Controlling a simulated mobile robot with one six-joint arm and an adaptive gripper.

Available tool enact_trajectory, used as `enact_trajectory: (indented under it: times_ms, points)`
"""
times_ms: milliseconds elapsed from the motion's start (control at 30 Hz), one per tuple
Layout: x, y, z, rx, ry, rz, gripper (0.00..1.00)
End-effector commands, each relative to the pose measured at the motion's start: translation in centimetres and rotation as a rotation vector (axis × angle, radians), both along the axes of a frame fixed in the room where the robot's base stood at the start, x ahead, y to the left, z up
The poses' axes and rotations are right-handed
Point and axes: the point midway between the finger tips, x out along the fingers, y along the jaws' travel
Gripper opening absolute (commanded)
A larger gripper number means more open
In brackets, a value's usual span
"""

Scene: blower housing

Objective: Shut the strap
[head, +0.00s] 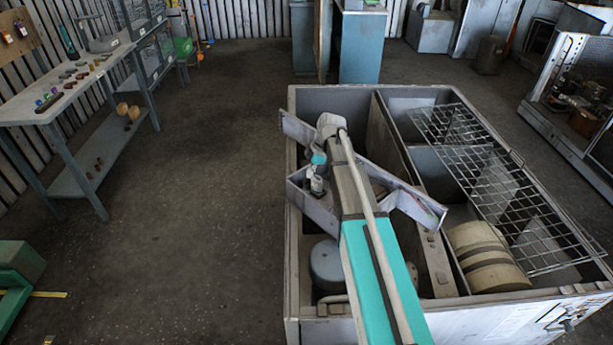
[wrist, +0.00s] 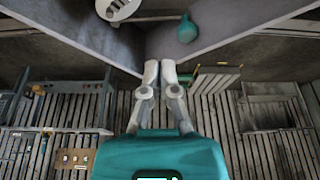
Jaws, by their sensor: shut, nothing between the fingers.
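The grey blower housing (head: 292,240) is an open-topped box with compartments. Angled grey metal strips, which look like the strap, stand over its left compartment. One strip's left arm (head: 308,206) is beside my gripper and another part (head: 420,212) sticks out to the right behind my arm. My gripper (head: 317,187) is low among these strips, partly hidden. In the wrist view my gripper (wrist: 160,68) has its fingertips together and empty, close to the corner of a V-shaped grey plate (wrist: 235,38). I cannot tell if they touch it.
A wire grid (head: 480,165) lies over the right compartment, with cream rolls (head: 487,257) below it. A grey cylinder (head: 326,265) sits in the left compartment. A workbench (head: 70,95) stands at left. The floor between bench and housing is mostly clear.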

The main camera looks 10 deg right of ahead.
Motion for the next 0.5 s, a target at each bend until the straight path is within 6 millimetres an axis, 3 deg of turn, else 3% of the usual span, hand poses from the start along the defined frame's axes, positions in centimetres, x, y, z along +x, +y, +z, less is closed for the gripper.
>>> enact_trajectory:
  times_ms: [500]
  points:
    - [0.2,1.4,-4.1,0.0,0.0,0.0,0.0]
